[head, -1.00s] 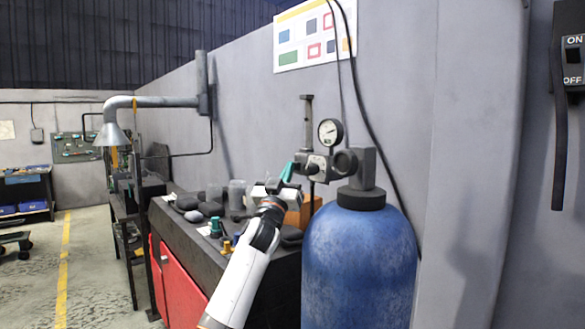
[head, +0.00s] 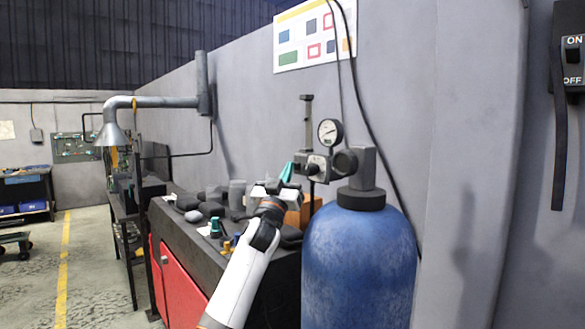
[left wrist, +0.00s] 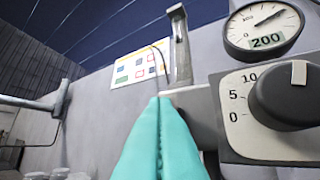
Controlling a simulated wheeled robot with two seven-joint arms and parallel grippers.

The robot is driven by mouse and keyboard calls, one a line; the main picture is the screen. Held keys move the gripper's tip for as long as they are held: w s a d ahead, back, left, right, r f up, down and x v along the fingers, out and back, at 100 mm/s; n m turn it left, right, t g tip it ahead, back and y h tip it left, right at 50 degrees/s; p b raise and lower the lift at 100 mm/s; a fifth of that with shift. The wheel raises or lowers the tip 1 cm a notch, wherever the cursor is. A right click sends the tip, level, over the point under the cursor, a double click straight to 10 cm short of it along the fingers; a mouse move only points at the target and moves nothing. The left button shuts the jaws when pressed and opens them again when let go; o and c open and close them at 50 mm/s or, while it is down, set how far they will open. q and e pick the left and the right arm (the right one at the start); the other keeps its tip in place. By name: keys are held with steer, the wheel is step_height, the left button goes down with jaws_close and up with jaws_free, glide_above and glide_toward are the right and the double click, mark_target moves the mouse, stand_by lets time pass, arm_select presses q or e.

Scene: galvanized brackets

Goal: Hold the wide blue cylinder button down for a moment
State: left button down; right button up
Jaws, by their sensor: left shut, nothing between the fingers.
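The wide blue cylinder (head: 358,265) stands upright at the lower right of the head view, with a dark collar and grey valve block on top. I make out no separate button on it. A regulator (head: 318,165) with a round gauge (head: 330,132) joins the valve on its left. In the left wrist view the gauge (left wrist: 264,25) and a black knob (left wrist: 288,96) marked 0, 5, 10 are close on the right. My left gripper (head: 287,172) is shut and empty, its teal fingers (left wrist: 160,145) pointing up just left of the regulator. My right gripper is out of view.
A dark bench (head: 190,232) with red doors (head: 182,290) holds jars, dark lumps and small tools left of the cylinder. An orange block (head: 305,212) sits behind my gripper. A black hose runs down the wall. Open floor lies at left.

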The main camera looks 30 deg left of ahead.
arm_select(q)
steer(key=shift+s, duration=0.1)
steer(key=shift+s+a+p, duration=0.3)
steer(key=shift+s+a, duration=0.05)
steer(key=shift+s, duration=0.35)
steer(key=shift+s, duration=0.1)
steer(key=s, duration=0.1)
steer(key=s+a, duration=0.1)
steer(key=s, duration=0.1)
steer(key=s+a+p, duration=0.1)
steer(key=shift+s, duration=0.25)
steer(key=shift+f, duration=0.1)
stand_by(0.4)
